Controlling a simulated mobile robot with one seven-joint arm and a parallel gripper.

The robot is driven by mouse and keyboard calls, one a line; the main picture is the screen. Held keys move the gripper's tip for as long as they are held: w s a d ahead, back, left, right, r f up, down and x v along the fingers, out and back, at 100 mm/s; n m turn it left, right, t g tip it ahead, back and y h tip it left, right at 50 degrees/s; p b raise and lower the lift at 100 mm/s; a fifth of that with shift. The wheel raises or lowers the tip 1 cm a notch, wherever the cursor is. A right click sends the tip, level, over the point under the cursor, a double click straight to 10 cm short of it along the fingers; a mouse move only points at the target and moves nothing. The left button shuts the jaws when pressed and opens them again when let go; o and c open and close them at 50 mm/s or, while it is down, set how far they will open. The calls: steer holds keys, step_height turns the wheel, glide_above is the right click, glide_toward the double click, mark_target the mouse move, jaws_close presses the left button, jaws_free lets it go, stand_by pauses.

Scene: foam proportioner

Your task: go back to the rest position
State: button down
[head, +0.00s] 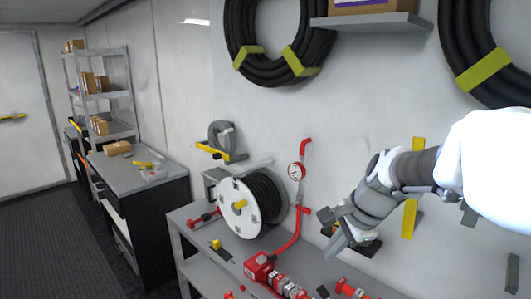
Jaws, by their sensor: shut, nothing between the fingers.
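My gripper (336,229) is at the right of centre in the head view. It hangs in the air in front of the white wall, over the back of the grey bench (187,238). Its fingers are together and hold nothing. My arm reaches in from the right edge. The fingers are to the right of the red pipe with a gauge (296,171). A small dark item (366,247) lies behind the gripper and is partly hidden by it.
A hose reel (238,207) stands on the bench. Red fittings (262,266) lie along its front. Coiled hoses (268,75) hang on the wall, with a shelf (372,22) between them. A second bench (130,175) and a rack (108,95) stand left. The floor (45,240) at left is clear.

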steer(key=s+r+n+t+h+b, duration=0.1)
steer(key=s+n+h+b, duration=0.1)
steer(key=s+n, duration=1.3)
steer(key=s, duration=0.4)
steer(key=shift+t+h, duration=0.4)
steer(key=c, duration=1.5)
jaws_free()
steer(key=shift+c, duration=0.2)
